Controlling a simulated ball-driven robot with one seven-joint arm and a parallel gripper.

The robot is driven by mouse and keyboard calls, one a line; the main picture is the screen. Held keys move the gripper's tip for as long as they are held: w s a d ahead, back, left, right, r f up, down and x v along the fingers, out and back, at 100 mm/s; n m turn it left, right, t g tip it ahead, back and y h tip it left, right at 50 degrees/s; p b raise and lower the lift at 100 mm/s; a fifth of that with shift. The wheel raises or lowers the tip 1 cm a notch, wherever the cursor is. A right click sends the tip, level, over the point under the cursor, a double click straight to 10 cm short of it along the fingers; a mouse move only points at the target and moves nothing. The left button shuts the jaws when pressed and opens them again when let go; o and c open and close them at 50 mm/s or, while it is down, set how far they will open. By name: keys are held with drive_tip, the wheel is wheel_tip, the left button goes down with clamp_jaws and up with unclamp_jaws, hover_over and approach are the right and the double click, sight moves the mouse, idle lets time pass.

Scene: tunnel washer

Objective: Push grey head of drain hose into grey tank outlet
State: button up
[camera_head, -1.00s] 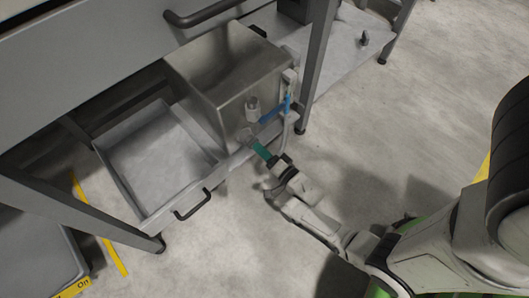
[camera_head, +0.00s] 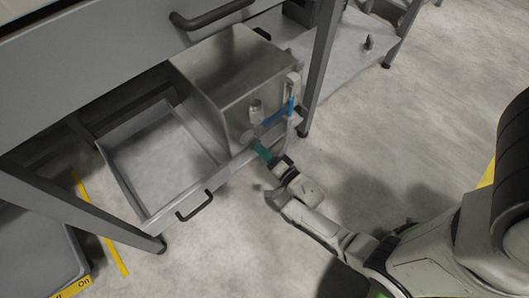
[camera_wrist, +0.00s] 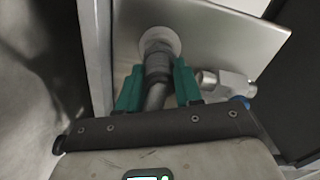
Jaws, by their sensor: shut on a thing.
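The steel tank (camera_head: 225,75) stands under the machine, and its face shows in the wrist view (camera_wrist: 222,45). Its pale round grey outlet (camera_wrist: 160,36) is low on that face. My gripper (camera_wrist: 157,72) has its green fingers shut on the ribbed grey head of the drain hose (camera_wrist: 157,62). The head points at the outlet, and its front end meets or overlaps the outlet ring; I cannot tell how deep it sits. The grey hose (camera_wrist: 152,98) runs back between the fingers. In the head view my gripper (camera_head: 257,147) is at the tank's lower front, hiding the hose head.
A metal fitting (camera_wrist: 228,84) sits just right of the fingers. A blue-handled valve (camera_head: 278,115) and a pale upright pipe (camera_head: 290,128) are beside the tank's front. An open grey drawer (camera_head: 150,215) with a black handle lies left.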

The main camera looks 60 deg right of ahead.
drive_tip(key=o, duration=1.2)
drive_tip(key=p+v, duration=0.3)
drive_tip(key=v, duration=0.8)
drive_tip(key=shift+w, duration=0.1)
